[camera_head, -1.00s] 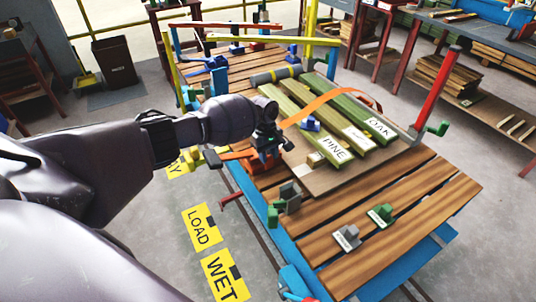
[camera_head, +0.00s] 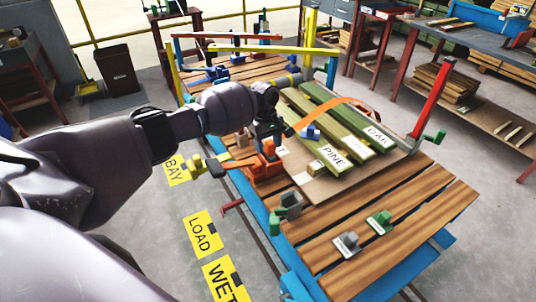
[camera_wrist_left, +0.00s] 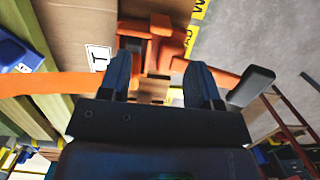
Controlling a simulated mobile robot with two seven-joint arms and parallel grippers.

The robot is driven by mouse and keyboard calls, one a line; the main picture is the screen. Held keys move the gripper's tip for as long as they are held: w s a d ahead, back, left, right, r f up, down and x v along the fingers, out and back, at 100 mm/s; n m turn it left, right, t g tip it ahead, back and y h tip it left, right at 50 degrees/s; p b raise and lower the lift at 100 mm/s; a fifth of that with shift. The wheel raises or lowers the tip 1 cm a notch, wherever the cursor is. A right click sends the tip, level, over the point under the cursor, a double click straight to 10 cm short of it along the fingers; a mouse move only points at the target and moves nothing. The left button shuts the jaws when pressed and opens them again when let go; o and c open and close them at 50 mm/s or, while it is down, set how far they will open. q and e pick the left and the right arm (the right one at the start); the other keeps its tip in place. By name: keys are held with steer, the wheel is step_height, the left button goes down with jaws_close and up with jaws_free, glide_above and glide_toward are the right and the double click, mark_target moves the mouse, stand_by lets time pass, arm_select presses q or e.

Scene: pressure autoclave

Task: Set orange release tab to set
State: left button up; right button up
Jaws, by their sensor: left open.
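An orange ratchet-like mechanism (camera_head: 262,166) sits at the left edge of the slatted table, beside the board that carries the planks. In the left wrist view the orange mechanism (camera_wrist_left: 150,45) lies beyond and between my fingertips. I cannot tell for sure which of its parts is the release tab, or its setting. My left gripper (camera_head: 269,138) is above the mechanism, pointing down. In the left wrist view my left gripper (camera_wrist_left: 160,65) has its two dark fingers apart with nothing between them. My right gripper is not in view.
An orange strap (camera_head: 335,107) runs over the green planks (camera_head: 330,132). A grey-and-green clamp (camera_head: 288,206) stands nearer on the table edge. A red post (camera_head: 433,98) rises at the right. The front slats (camera_head: 400,225) are mostly clear.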

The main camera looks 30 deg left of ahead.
arm_select(q)
steer(key=shift+w+a+r, duration=0.1)
steer(key=shift+a+r, duration=0.1)
steer(key=shift+r, duration=1.2)
